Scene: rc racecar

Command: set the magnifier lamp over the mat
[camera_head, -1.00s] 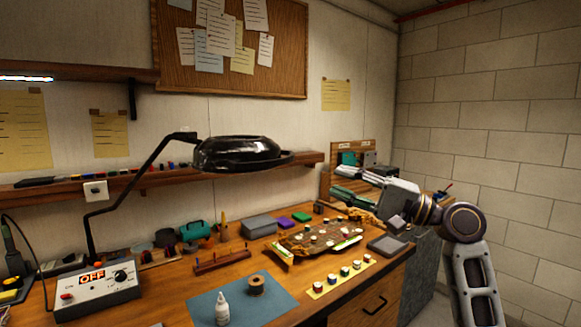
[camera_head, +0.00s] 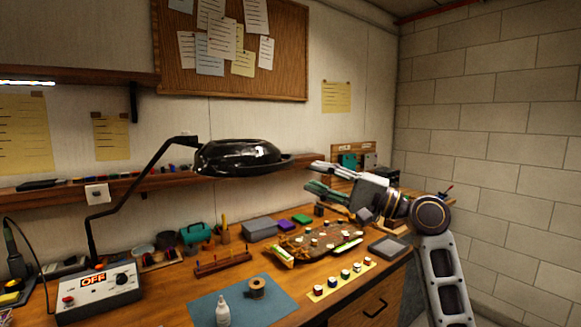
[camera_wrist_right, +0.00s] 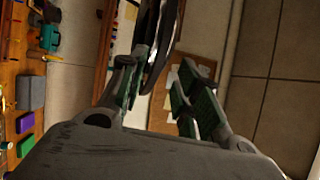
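The magnifier lamp has a glossy black round head (camera_head: 235,158) on a thin black bent arm (camera_head: 142,178). The head hangs above the bench, higher in the picture than the blue mat (camera_head: 275,303) at the bench front. My right gripper (camera_head: 312,177) is open beside the right end of the lamp head, where a small tab sticks out. In the right wrist view, its green-padded fingers (camera_wrist_right: 157,95) are apart, and the dark lamp rim (camera_wrist_right: 162,40) shows beyond and partly between them. I cannot tell if they touch. My left gripper is out of view.
A white bottle (camera_head: 222,309) and a spool (camera_head: 257,288) are on the mat. A car chassis (camera_head: 320,240) and a yellow strip with small jars (camera_head: 341,282) lie to the right. A control box (camera_head: 98,291) stands at left. A shelf (camera_head: 60,195) runs behind the lamp.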

